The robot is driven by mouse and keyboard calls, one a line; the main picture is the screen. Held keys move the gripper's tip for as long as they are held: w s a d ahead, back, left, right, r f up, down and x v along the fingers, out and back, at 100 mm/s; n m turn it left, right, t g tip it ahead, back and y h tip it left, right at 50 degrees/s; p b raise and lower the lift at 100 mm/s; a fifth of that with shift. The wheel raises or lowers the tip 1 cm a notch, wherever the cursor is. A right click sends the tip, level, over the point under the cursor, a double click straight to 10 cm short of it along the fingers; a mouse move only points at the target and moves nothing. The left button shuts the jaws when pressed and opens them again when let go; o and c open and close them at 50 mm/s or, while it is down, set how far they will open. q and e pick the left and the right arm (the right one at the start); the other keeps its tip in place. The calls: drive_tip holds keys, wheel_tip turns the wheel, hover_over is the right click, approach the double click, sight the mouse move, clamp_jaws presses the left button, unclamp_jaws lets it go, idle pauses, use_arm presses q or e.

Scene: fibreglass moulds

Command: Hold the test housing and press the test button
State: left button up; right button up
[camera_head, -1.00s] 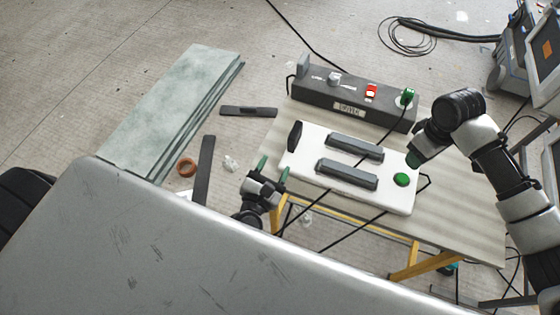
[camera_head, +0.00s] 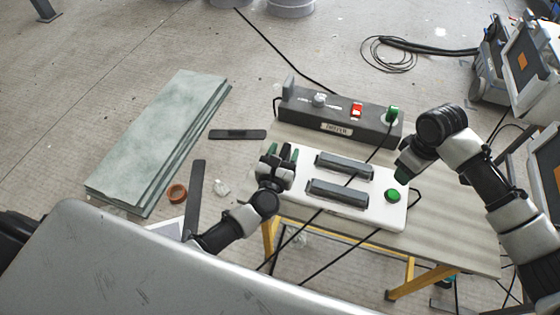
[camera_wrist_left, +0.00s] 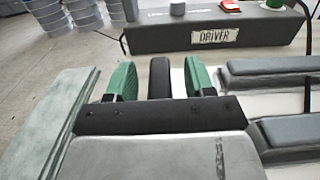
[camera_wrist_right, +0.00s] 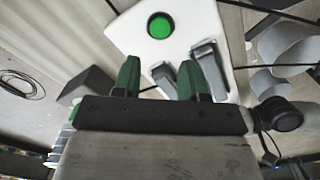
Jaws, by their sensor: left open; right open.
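The white test housing (camera_head: 345,184) lies on the table, with two grey bars on top and a green test button (camera_head: 392,195) near its right end. The button also shows in the right wrist view (camera_wrist_right: 160,26). My left gripper (camera_head: 281,153) is open at the housing's left end. In the left wrist view its green fingers (camera_wrist_left: 160,80) stand on either side of a black upright piece (camera_wrist_left: 160,77), with gaps visible. My right gripper (camera_head: 402,170) is open and above the housing's right end, near the button. I cannot tell its exact height.
A dark driver box (camera_head: 338,118) with a red switch (camera_head: 356,110) and a green knob (camera_head: 392,115) stands behind the housing. Black cables cross the housing. The table (camera_head: 450,225) is bare to the right. Greenish sheets (camera_head: 160,140) lie on the floor at left.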

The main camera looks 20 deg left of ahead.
use_arm(q)
drive_tip(key=shift+w, duration=0.1)
clamp_jaws()
use_arm(e)
clamp_jaws()
idle(0.5)
idle(1.3)
